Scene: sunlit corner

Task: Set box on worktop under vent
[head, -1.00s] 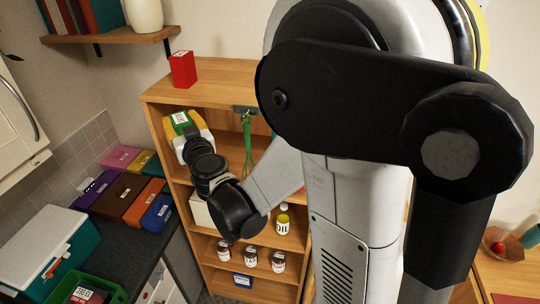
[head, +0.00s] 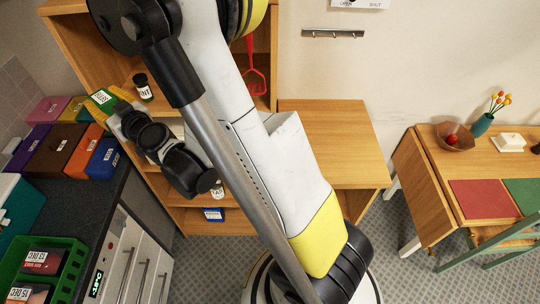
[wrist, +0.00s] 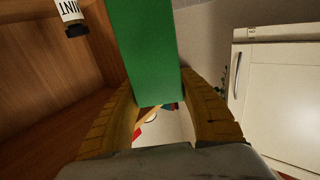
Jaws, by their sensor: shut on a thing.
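A green box (head: 101,98) with a white label is held between the yellow fingers of my gripper (head: 114,97). They are in front of the wooden bookcase's left side. In the wrist view the green box (wrist: 145,45) stands out beyond the fingers, and my gripper (wrist: 157,88) is shut on it. The dark worktop (head: 92,200) is at the left, apart from the box as far as I can tell. I cannot make out a vent in these views.
Several coloured boxes, among them a brown box (head: 55,150) and a blue box (head: 102,157), crowd the worktop's back. A green crate (head: 67,258) stands at its front. Bare worktop lies between. A MINT jar (head: 142,88) stands in the bookcase (head: 85,50). Drawers (head: 140,260) are below.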

